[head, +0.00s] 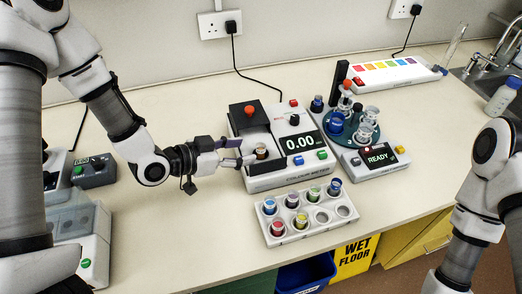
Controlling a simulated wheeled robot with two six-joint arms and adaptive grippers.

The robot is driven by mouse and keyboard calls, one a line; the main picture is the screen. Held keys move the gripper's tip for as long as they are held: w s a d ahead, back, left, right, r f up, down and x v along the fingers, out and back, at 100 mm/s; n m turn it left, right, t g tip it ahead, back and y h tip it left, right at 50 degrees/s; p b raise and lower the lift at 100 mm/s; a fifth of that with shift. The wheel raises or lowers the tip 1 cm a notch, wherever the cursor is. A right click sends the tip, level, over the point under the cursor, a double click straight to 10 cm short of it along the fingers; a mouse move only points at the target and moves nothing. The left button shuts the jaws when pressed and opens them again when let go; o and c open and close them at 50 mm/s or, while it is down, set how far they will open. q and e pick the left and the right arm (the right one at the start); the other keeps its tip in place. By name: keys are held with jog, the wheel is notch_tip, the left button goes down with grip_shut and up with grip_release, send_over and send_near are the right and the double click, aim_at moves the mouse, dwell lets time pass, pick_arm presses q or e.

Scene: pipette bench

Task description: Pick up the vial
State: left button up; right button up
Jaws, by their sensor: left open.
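A small vial (262,152) with a dark, brownish top stands in the well at the left side of the white colour meter (290,176). The lower part of the vial is hidden in the meter and behind the fingers. My right arm comes in at the right edge, and its gripper is out of the picture.
A white rack (330,228) in front of the meter holds several coloured vials and has empty holes at its right. A carousel (363,134) with glassware and a READY display stands right of the meter. The bench is clear left of the rack.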

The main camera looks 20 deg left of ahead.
aim_at(257, 148)
pick_arm(q)
jog(key=p+x, duration=0.1)
jog(key=x, duration=0.4)
jog(key=shift+w+d+r+p, duration=0.1)
jog(key=shift+w+d+p, duration=0.15)
jog(key=shift+p, duration=0.1)
jog(key=shift+w+d+f, duration=0.15)
jog(key=shift+w+f, duration=0.05)
jog(key=shift+w, duration=0.05)
jog(key=c, duration=0.7)
grip_shut()
